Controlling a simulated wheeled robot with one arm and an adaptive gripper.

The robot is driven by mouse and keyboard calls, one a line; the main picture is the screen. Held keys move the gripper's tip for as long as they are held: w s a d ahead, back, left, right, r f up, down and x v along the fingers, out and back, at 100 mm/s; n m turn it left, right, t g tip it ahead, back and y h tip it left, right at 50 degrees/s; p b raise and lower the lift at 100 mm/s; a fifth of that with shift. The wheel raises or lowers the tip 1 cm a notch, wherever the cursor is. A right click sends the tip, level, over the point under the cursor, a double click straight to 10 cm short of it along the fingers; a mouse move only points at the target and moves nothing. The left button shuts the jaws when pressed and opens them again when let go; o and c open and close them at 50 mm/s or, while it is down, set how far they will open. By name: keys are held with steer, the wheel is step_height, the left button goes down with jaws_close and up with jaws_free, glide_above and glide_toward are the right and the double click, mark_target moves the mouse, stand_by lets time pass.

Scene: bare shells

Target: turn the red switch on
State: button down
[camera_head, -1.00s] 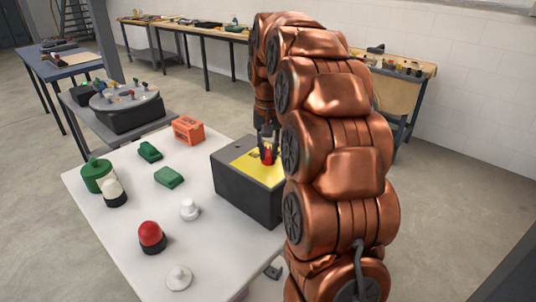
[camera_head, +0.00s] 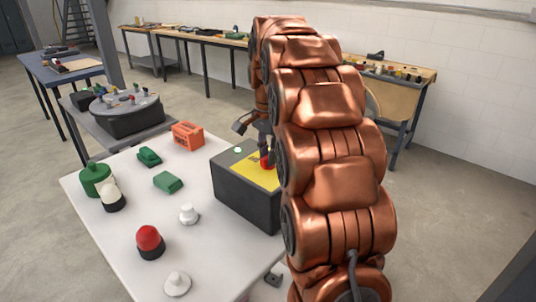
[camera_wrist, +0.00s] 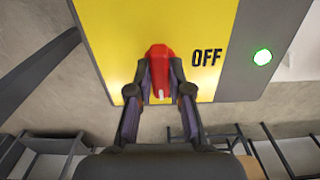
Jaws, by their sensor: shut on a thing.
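The red switch (camera_head: 266,162) stands on the yellow face (camera_wrist: 115,30) of a dark grey box (camera_head: 240,196) at the near table's right edge. In the wrist view, the red switch (camera_wrist: 158,62) sits between my two fingertips. My gripper (camera_wrist: 160,85) is shut on it; it also shows in the head view (camera_head: 266,150), partly hidden by my arm. The word OFF is printed right of the switch in the wrist view. A small lamp (camera_wrist: 262,57) beside the yellow face glows green, also in the head view (camera_head: 238,150). Any ON mark is not visible.
The white table (camera_head: 215,255) also holds a red button (camera_head: 149,238), white knobs (camera_head: 188,213), green blocks (camera_head: 168,182), an orange block (camera_head: 187,135) and a green cylinder (camera_head: 96,180). Other workbenches stand behind. My arm covers the box's right side.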

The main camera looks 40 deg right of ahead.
steer(key=shift+m, duration=0.3)
steer(key=c, duration=1.1)
jaws_free()
steer(key=shift+r, duration=3.7)
